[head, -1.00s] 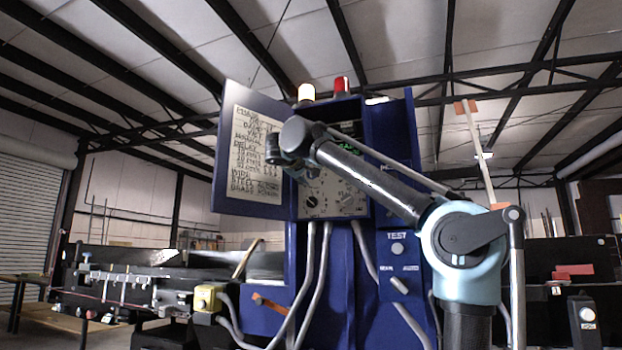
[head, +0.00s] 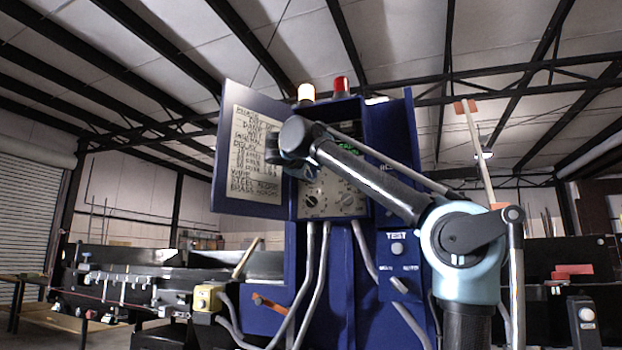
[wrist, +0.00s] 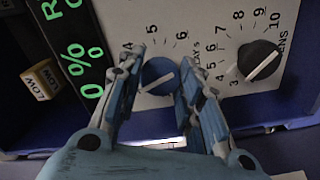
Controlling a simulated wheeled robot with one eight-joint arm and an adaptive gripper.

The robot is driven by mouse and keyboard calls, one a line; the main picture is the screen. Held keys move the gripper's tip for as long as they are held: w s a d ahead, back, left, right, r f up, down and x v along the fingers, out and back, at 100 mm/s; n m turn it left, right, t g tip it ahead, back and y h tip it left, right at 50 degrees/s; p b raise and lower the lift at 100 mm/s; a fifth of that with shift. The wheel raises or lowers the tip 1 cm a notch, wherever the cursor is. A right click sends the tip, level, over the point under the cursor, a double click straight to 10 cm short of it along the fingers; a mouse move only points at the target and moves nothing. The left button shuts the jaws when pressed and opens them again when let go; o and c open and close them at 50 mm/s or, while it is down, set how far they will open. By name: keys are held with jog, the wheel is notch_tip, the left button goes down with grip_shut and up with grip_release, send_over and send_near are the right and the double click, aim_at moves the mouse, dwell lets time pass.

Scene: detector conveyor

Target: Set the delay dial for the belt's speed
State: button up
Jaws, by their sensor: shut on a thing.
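The delay dial (wrist: 159,76) is a blue round knob with a white line across it, on a pale panel printed with 4, 5 and 6 around it. The line runs from lower left to upper right; I cannot tell which end is the pointer. My gripper (wrist: 155,78) has one finger on each side of the knob and is shut on it. In the head view, my arm reaches to the panel (head: 325,204) in the blue cabinet, and its wrist hides the fingers and the delay dial. A lettered sheet (head: 255,155) is on the open cabinet door; its numbers are too blurred to read surely.
A black sensitivity dial (wrist: 259,61) sits close right of my gripper. A green-lit display (wrist: 75,45) and a yellow LOW block (wrist: 42,78) are to the left. The conveyor (head: 130,285) lies left.

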jog(key=n, duration=0.4)
jog(key=shift+f+n, duration=0.1)
jog(key=shift+n, duration=0.2)
jog(key=n, duration=0.4)
jog(key=shift+n, duration=0.3)
jog(key=o, duration=1.1)
jog(key=v, duration=1.1)
jog(key=shift+s+a, duration=0.1)
jog(key=shift+s, duration=0.3)
